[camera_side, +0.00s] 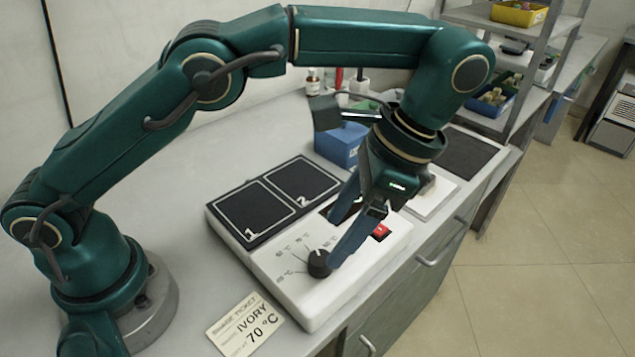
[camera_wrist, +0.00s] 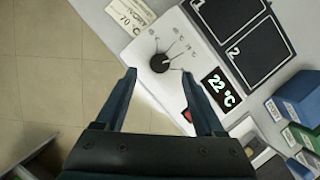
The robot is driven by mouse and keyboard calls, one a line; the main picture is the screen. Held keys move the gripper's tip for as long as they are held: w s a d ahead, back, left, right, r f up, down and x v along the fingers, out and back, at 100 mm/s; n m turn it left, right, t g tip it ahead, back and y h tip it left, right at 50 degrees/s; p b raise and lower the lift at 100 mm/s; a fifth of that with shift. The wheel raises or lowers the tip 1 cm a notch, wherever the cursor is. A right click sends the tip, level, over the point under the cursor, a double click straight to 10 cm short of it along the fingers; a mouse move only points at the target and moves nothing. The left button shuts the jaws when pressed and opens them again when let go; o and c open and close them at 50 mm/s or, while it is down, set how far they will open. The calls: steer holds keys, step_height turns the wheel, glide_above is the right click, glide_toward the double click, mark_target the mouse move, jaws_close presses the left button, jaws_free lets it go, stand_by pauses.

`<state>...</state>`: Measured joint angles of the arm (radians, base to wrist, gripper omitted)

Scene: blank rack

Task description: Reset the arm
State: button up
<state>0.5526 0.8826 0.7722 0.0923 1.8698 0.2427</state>
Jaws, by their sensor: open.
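My gripper (camera_side: 339,235) is open and empty, pointing down over the front of a white heating unit (camera_side: 290,283). In the wrist view its two fingers (camera_wrist: 160,75) are spread wide. The unit's black dial (camera_side: 318,263) is close to the fingertips in the side view; in the wrist view the dial (camera_wrist: 160,63) lies ahead of and between them, and I cannot tell whether they touch. The display (camera_wrist: 221,91) reads 22 °C. A red switch (camera_side: 380,231) sits beside the gripper.
A ticket (camera_side: 245,324) reading IVORY, 70 °C lies on the bench left of the unit. Two black plates marked 1 (camera_side: 256,217) and 2 (camera_side: 303,184) are on top. A blue box (camera_side: 341,145) stands behind. Bottles (camera_side: 313,82) and a shelf (camera_side: 535,40) are at the back.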

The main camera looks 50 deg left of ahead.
steer(key=shift+w+a+r, duration=0.1)
steer(key=s+a+r+n+t+h, duration=0.2)
steer(key=a+r+n+t, duration=0.15)
steer(key=a+r, duration=0.65)
steer(key=s+a+f+n+t+h, duration=0.1)
steer(key=s+a+f+n+t, duration=0.2)
steer(key=s+f+n+t, duration=0.2)
steer(key=shift+s+a, duration=0.3)
steer(key=shift+s, duration=0.8)
